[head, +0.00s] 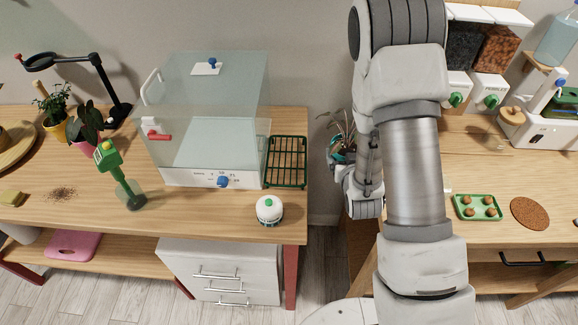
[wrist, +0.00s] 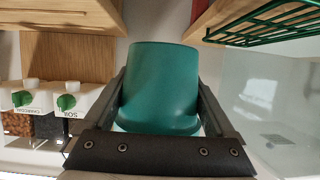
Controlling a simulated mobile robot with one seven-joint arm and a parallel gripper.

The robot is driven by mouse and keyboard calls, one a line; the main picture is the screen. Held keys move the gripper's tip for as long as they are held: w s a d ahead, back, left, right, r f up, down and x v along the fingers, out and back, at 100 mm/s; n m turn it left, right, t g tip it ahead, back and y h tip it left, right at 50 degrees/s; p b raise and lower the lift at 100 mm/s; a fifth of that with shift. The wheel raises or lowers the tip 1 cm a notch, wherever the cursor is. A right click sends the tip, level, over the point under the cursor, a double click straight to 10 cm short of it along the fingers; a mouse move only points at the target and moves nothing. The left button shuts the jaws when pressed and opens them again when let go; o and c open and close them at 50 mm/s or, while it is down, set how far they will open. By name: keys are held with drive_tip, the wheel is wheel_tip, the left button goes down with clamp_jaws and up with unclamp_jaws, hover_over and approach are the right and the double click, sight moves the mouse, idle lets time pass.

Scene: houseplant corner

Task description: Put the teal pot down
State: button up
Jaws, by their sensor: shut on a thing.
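The teal pot (wrist: 163,75) fills the middle of the wrist view. My gripper (wrist: 161,92) is shut on it, one dark finger on each side. In the head view the pot (head: 341,154) shows only partly beside my arm, with a plant of thin, reddish-green leaves (head: 341,126) above it. It is held in the air near the gap between the two tables. My arm hides part of the pot and most of the gripper in the head view. What lies directly under the pot cannot be seen.
The left table (head: 100,228) holds a clear-walled box (head: 205,120), a green wire rack (head: 287,162), a white round device (head: 269,210) and a green tool (head: 121,180). The right table (head: 480,240) holds a green tray (head: 478,207), a cork mat (head: 530,213) and dispensers (head: 489,88).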

drive_tip(key=f+b, duration=0.1)
drive_tip(key=a+f+b, duration=0.1)
drive_tip(key=f, duration=0.1)
drive_tip(key=f+b, duration=0.1)
drive_tip(key=shift+w+a+f+b, duration=0.2)
drive_tip(key=shift+w+a+b, duration=0.05)
drive_tip(key=shift+b, duration=0.05)
drive_tip(key=a+r+n+y+b, duration=0.2)
drive_tip(key=a+r+y+b, duration=0.1)
drive_tip(key=a+r+b, duration=0.2)
drive_tip(key=a, duration=0.2)
drive_tip(key=shift+s+a+r+n+b, duration=0.15)
drive_tip(key=shift+s+a+n+b, duration=0.15)
drive_tip(key=shift+a+b, duration=0.05)
drive_tip(key=s+a+r+n+y+b, duration=0.1)
drive_tip(key=s+a+r+b, duration=0.1)
drive_tip(key=s+a+r, duration=0.1)
wheel_tip(320, 180, up, 2)
drive_tip(key=shift+s+a+r+n+g+y, duration=0.3)
drive_tip(key=shift+s+a+g+y, duration=0.1)
drive_tip(key=shift+a, duration=0.25)
drive_tip(key=x, duration=0.4)
drive_tip(key=d+f+b+x, duration=0.1)
drive_tip(key=x, duration=0.8)
drive_tip(key=shift+d+f, duration=0.35)
drive_tip(key=shift+f, duration=0.1)
drive_tip(key=shift+f+b, duration=0.55)
drive_tip(key=shift+f, duration=1.45)
